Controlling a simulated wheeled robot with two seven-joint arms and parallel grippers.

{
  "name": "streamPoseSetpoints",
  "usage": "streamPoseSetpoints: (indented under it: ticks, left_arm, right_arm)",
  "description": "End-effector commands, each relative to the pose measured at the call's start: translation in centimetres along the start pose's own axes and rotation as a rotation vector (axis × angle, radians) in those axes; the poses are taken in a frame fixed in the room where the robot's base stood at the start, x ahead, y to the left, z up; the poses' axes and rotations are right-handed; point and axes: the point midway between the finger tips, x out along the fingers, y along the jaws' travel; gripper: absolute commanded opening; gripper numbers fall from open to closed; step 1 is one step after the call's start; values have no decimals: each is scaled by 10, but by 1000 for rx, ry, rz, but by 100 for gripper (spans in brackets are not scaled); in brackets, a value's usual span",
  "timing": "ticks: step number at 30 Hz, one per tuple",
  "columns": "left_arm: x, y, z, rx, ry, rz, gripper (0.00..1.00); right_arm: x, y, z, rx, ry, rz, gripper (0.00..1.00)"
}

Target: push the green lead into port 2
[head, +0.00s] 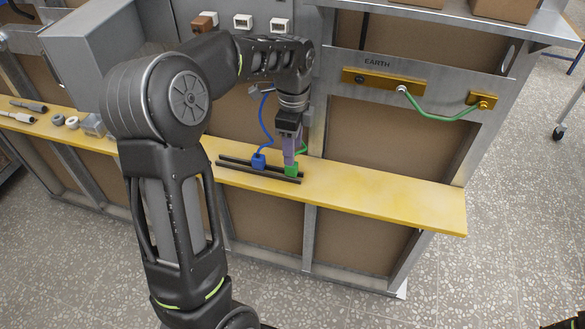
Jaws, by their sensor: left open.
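The green lead's plug (291,170) sits on the yellow shelf at the right part of a dark rail (240,171). A short piece of green cable shows beside my gripper. My left gripper (290,160) points down right at the green plug, with its fingers open; whether they touch it I cannot tell. A blue plug (258,161) on a blue cable stands on the rail to the left. White sockets (243,21) and (280,25) and a brown one (205,21) are on the panel above. Port numbers cannot be read.
My left arm covers much of the left and middle. A grey box (100,50) stands out from the panel at the left. Small fittings (72,122) lie on the shelf's left. An earth bar (380,80) with a green wire is at the right. The shelf's right end is clear.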

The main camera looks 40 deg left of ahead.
Motion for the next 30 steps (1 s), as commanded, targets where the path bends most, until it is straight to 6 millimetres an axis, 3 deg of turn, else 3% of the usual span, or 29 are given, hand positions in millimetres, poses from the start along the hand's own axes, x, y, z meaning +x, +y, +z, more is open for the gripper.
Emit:
streamPoseSetpoints:
  ticks: [4, 14, 25, 30]
  left_arm:
    - [14, 1, 1, -2, 0, 2, 49]
    - [16, 0, 1, -1, 0, 1, 49]
    - [62, 2, 2, -1, 0, 3, 49]
    - [67, 2, 3, -1, 1, 0, 49]
  right_arm:
    - [-1, 0, 0, 0, 0, 0, 48]
    - [-2, -1, 0, 0, 0, 0, 48]
    - [-11, -4, 0, 0, 0, 0, 48]
    - [-10, -4, 0, 0, -1, 0, 48]
